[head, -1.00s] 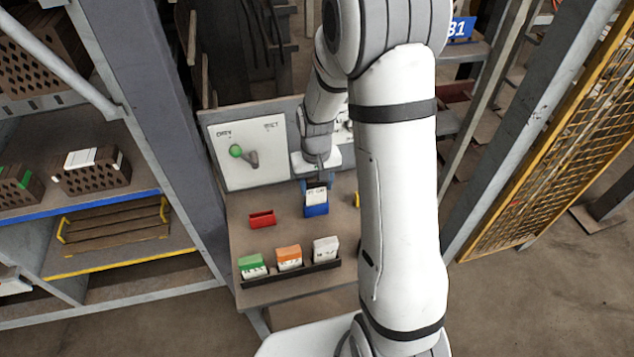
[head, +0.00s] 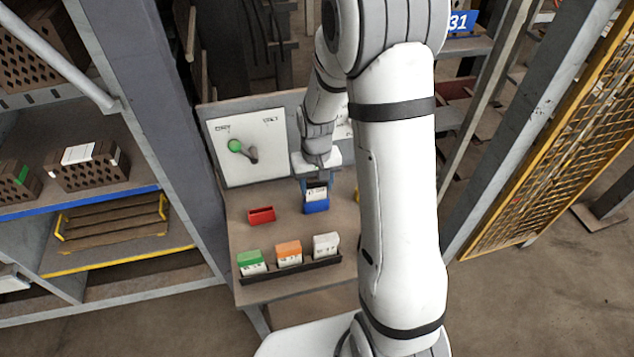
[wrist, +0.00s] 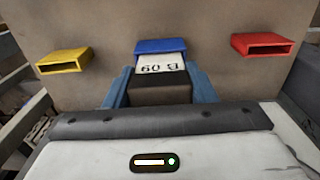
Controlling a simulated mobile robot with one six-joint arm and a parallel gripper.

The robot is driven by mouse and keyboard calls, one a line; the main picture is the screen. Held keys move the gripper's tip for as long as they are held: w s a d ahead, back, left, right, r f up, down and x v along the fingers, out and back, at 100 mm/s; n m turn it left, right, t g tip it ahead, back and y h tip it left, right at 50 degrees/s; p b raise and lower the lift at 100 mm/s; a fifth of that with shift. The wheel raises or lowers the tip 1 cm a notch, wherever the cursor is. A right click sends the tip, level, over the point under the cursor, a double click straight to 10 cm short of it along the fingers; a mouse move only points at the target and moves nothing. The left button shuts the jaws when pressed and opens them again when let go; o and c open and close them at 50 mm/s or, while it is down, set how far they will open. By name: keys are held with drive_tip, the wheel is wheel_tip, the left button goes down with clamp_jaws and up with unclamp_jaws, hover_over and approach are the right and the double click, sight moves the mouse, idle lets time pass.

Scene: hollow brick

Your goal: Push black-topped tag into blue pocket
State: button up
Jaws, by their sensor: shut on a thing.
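The black-topped tag (wrist: 160,66) is white with dark print and a black upper end. My gripper (wrist: 160,92) is shut on its black end, with a blue-grey finger on each side. The blue pocket (wrist: 160,46) is directly in front of the tag's white end, and the tag's lower end appears to be at or inside its mouth. In the head view the tag (head: 316,193) stands over the blue pocket (head: 316,207), with my gripper (head: 317,184) above it. How deep the tag sits cannot be told.
A red pocket (head: 261,215) stands left of the blue one, and a yellow pocket (wrist: 64,60) shows on the other side. A panel with a green-knobbed lever (head: 235,146) stands behind.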

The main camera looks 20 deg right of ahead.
drive_tip(key=shift+f+b, duration=0.5)
drive_tip(key=shift+f, duration=0.15)
drive_tip(key=o, duration=1.1)
drive_tip(key=shift+c, duration=0.2)
wheel_tip(320, 180, up, 7)
drive_tip(key=shift+f+b, duration=0.1)
drive_tip(key=shift+b, duration=0.3)
drive_tip(key=shift+r, duration=0.55)
drive_tip(key=shift+s+r, duration=0.15)
drive_tip(key=shift+r, duration=0.15)
drive_tip(key=s+r+t, duration=0.1)
drive_tip(key=s+r, duration=0.5)
drive_tip(key=s, duration=0.3)
drive_tip(key=s+r+t, duration=0.2)
drive_tip(key=s+r, duration=0.4)
drive_tip(key=s, duration=0.3)
drive_tip(key=shift+s+d, duration=0.15)
drive_tip(key=shift+s, duration=0.2)
